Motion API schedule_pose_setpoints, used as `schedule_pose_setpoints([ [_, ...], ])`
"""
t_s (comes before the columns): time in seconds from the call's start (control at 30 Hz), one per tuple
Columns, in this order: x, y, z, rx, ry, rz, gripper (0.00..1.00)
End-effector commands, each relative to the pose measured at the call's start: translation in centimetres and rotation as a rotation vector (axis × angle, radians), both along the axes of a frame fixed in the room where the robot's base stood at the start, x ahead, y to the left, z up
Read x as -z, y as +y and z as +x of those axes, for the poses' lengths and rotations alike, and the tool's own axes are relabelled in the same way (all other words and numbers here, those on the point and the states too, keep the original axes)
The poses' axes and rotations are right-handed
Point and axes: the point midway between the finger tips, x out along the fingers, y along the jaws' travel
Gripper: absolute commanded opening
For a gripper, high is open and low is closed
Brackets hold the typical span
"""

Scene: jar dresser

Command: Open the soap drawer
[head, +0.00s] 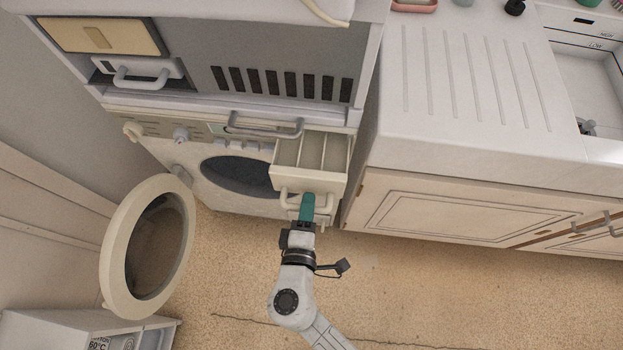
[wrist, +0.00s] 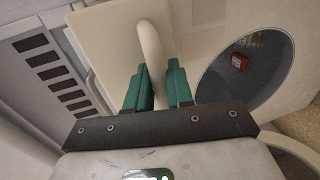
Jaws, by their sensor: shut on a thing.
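The soap drawer (head: 308,178) of the washing machine is pulled out, and its open top shows compartments in the head view. Its pale front (wrist: 110,65) fills the upper middle of the wrist view. My gripper (head: 307,202) has green fingers and is at the drawer's front. In the wrist view the fingers (wrist: 158,85) stand on either side of the curved pale handle (wrist: 151,45), shut on it. The fingers hide part of the handle in the head view.
The washing machine's round door (head: 117,250) hangs wide open at the left. A counter and cupboard (head: 450,208) stand close on the right. A white box-like unit (head: 60,325) is at the lower left. The floor (head: 430,300) at the lower right is clear.

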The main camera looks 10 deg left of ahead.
Motion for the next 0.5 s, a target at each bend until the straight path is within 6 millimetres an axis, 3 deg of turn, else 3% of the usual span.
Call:
schedule_pose_setpoints([
  [0.03,0.3,0.0,-1.4,-0.003,0.003,-0.001,0.0],
  [0.2,0.3,0.1,-4.4,-0.002,0.003,-0.001,0.0],
  [0.5,0.1,0.2,-6.4,0.0,0.002,-0.002,0.0],
])
